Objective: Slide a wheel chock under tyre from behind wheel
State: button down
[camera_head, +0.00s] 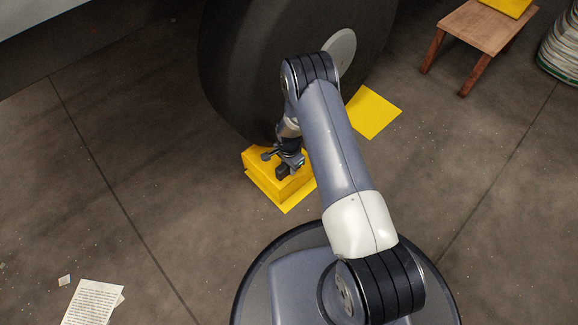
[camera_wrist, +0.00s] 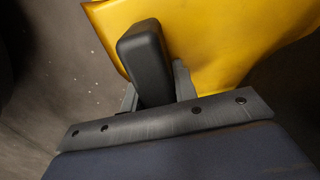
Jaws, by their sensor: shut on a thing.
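The yellow wheel chock (camera_head: 262,180) is on the floor at the lower left of the large dark tyre (camera_head: 235,75). The chock lies close against the tyre's lower edge; my arm partly hides it, and I cannot tell whether they touch. My gripper (camera_head: 284,170) is shut on the chock at its top. In the wrist view the yellow chock (camera_wrist: 215,40) fills the top, with a black finger (camera_wrist: 145,60) of my gripper against it. The other finger is mostly hidden.
A flat yellow square (camera_head: 374,111) lies on the floor right of the tyre. A small wooden stool (camera_head: 487,27) with a yellow object on it stands at the upper right, beside a ribbed container (camera_head: 562,50). Printed papers (camera_head: 92,303) lie at the lower left.

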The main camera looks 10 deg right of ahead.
jog(key=shift+w+d+f, duration=0.1)
jog(key=shift+w+d, duration=0.3)
jog(key=shift+d, duration=0.15)
dwell(0.4)
jog(key=shift+f, duration=0.35)
dwell(0.4)
jog(key=c, duration=1.5)
grip_release()
jog(key=o, duration=0.5)
jog(key=shift+s+f, duration=0.1)
jog(key=shift+s, duration=0.05)
jog(key=shift+c, duration=0.2)
jog(key=shift+s, duration=0.1)
jog(key=r+p, duration=0.1)
jog(key=r, duration=0.2)
jog(key=r+p, duration=0.2)
jog(key=r, duration=0.2)
jog(key=r+p, duration=0.1)
jog(key=r, duration=0.3)
jog(key=shift+w+r+p, duration=0.1)
jog(key=shift+w+p, duration=0.2)
jog(key=shift+p, duration=0.05)
